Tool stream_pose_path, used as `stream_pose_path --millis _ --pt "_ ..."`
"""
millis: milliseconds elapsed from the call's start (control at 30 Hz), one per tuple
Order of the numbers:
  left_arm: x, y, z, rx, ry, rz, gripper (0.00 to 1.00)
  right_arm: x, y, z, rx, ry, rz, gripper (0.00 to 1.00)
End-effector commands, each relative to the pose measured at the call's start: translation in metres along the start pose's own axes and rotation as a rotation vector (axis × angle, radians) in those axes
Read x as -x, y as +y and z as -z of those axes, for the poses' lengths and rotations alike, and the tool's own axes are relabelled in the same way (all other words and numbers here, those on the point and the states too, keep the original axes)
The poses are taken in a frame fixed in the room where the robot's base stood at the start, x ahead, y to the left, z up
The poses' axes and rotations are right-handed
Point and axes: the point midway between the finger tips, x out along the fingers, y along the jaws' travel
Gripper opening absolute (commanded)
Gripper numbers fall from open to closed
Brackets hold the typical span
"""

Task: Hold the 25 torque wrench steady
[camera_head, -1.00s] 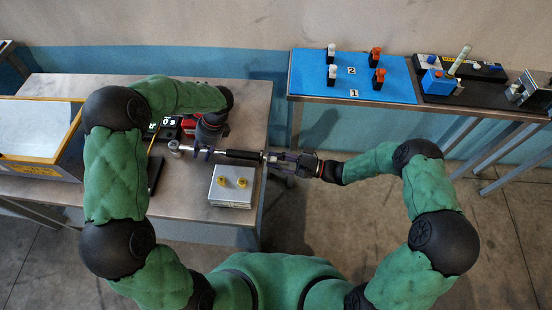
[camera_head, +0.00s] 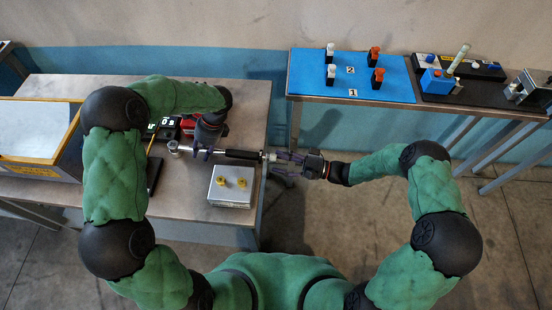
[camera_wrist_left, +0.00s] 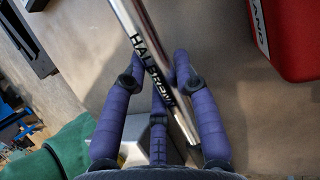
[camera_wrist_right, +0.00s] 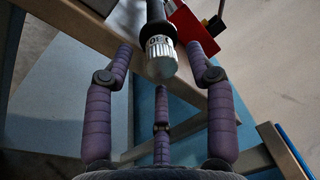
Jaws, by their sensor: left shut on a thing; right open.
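The torque wrench (camera_head: 243,155) lies level across the right part of the left table, its black handle pointing right past the table's edge. Its silver shaft (camera_wrist_left: 146,57), with dark lettering, runs diagonally through the left wrist view. My left gripper (camera_head: 205,151) is shut on the shaft near the head end. My right gripper (camera_head: 279,160) is open around the handle end, fingers spread apart. In the right wrist view the handle's silver knurled end (camera_wrist_right: 161,58) sits between the open fingertips, apart from them; its marking is too small to read surely.
A red case (camera_wrist_left: 300,38) and a yellow-edged bin (camera_head: 40,130) are also on this table. A second table with a blue mat (camera_head: 310,75) stands at the back right. Floor is free between.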

Motion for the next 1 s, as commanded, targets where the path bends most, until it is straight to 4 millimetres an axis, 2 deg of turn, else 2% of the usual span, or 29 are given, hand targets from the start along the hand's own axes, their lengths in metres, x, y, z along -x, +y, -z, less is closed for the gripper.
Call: stream_pose_path --millis 100,300,500,700,1000 --pt "-0.001 0.001 0.001 -0.002 0.002 -0.002 0.0 0.025 0.0 0.001 -0.002 0.007 0.0 0.56" --pt "-0.001 0.001 0.001 -0.002 0.002 -0.002 0.0 0.064 0.0 0.001 0.001 0.005 0.0 0.56" --pt "-0.001 0.001 0.001 -0.002 0.002 -0.002 0.0 0.089 0.0 0.001 -0.001 0.002 0.0 0.56" --pt "-0.001 0.001 0.001 -0.002 0.002 -0.002 0.0 0.097 0.0 0.0 -0.001 0.001 0.0 0.56" --pt "-0.001 0.001 0.001 -0.001 0.001 -0.002 0.0 0.097 0.0 0.0 0.0 0.001 0.0 0.56"
